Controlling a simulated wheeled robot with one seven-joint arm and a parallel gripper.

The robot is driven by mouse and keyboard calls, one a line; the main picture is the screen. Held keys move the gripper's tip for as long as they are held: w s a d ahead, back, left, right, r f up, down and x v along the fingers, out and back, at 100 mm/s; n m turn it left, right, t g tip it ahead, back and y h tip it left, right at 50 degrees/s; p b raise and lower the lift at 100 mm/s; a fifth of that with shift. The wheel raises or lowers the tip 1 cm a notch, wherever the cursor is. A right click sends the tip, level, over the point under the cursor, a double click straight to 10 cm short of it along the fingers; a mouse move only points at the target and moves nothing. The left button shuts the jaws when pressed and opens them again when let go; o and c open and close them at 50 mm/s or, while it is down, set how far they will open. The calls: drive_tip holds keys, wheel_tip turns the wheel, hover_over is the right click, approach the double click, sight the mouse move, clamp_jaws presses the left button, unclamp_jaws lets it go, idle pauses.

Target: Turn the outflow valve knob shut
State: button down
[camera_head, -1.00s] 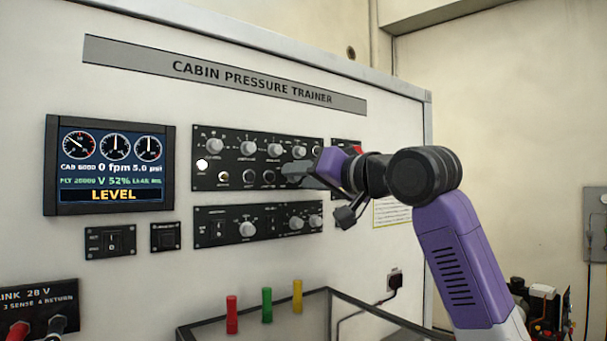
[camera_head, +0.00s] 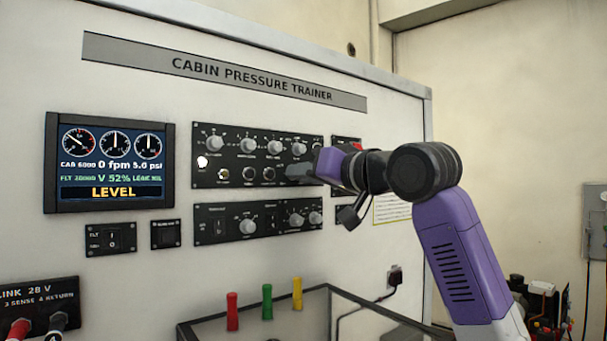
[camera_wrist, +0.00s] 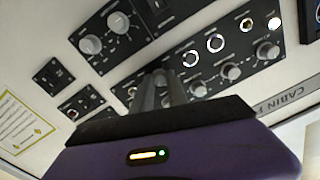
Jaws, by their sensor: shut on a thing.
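My gripper (camera_head: 294,173) reaches in from the right to the lower right part of the upper black control panel (camera_head: 220,180) on the trainer. Its fingers (camera_wrist: 159,92) are close together and shut on a small knob at the panel face. The fingers hide that knob almost fully in both views, so its label and pointer cannot be read. The display screen (camera_head: 112,163) at left shows LEVEL in yellow, a flow of 0 fpm and V 52%.
Several grey knobs (camera_head: 275,147) sit just above my fingers. A lower panel (camera_head: 207,232) with more knobs lies close below. Red (camera_head: 232,311), green (camera_head: 267,302) and yellow (camera_head: 297,293) handles stand below, by a dark-edged case.

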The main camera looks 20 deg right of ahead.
drive_tip(key=shift+a+f+m+h+p, duration=0.1)
drive_tip(key=shift+m+h+p, duration=0.45)
drive_tip(key=shift+m, duration=8.3)
drive_tip(key=shift+m+h+p, duration=0.1)
drive_tip(key=shift+m+p, duration=0.8)
drive_tip(key=shift+m, duration=7.95)
drive_tip(key=shift+f, duration=0.1)
drive_tip(key=c, duration=1.3)
unclamp_jaws()
drive_tip(key=shift+b+v, duration=1.3)
drive_tip(key=shift+v, duration=2.65)
